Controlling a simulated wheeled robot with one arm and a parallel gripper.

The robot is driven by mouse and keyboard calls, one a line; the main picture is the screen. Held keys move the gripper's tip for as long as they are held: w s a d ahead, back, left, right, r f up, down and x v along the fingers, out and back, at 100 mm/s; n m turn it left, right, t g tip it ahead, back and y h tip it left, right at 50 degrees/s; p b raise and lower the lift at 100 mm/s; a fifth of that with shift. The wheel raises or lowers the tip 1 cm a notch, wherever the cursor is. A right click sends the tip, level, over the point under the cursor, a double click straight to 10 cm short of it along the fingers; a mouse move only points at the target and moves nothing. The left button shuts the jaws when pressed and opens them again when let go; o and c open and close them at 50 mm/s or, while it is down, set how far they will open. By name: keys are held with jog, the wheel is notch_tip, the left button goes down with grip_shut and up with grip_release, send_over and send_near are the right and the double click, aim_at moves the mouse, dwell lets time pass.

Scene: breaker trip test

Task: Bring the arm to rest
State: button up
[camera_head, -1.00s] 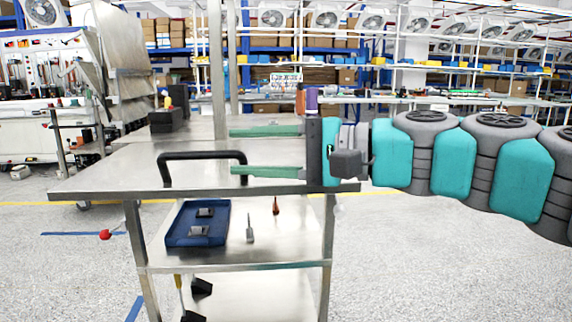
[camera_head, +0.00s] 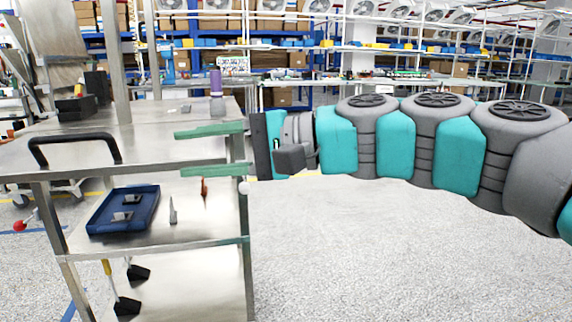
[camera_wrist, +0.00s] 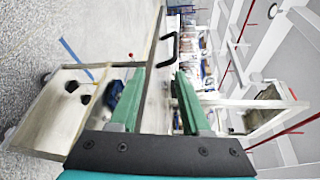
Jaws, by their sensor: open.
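My gripper (camera_head: 208,151) is open and empty, its two green fingers apart and pointing left in the head view. My teal and grey arm stretches in from the right. The fingers appear in front of the right end of a metal cart (camera_head: 150,163); whether they touch it I cannot tell. In the wrist view my gripper (camera_wrist: 152,103) shows its fingers spread with nothing between them, and the cart's black handle (camera_wrist: 169,48) lies beyond.
On the cart's middle shelf are a blue tray (camera_head: 124,212) and small tools. A purple-topped bottle (camera_head: 216,88) and black blocks (camera_head: 76,107) stand behind. Open speckled floor (camera_head: 400,250) lies to the right.

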jog(key=s+d+f+n+h, duration=0.1)
jog(key=s+d+f+h, duration=0.2)
jog(key=f, duration=0.6)
jog(key=s+d+f+n+g+h, duration=0.1)
jog(key=s+d+f+h, duration=0.2)
jog(key=f, duration=0.6)
jog(key=s+d+f+n+h, duration=0.1)
jog(key=s+d+f+h, duration=0.2)
jog(key=f, duration=0.6)
jog(key=s+d+f+g+h, duration=0.1)
jog(key=s+d+f+h, duration=0.2)
jog(key=s+d+f, duration=0.2)
jog(key=s+d+f+g+h, duration=0.2)
jog(key=s+d+f+h, duration=0.2)
jog(key=d, duration=0.8)
notch_tip(320, 180, down, 2)
jog(key=shift+s+d+f+n, duration=0.1)
jog(key=shift+s+d+n, duration=0.2)
jog(key=shift+s, duration=0.5)
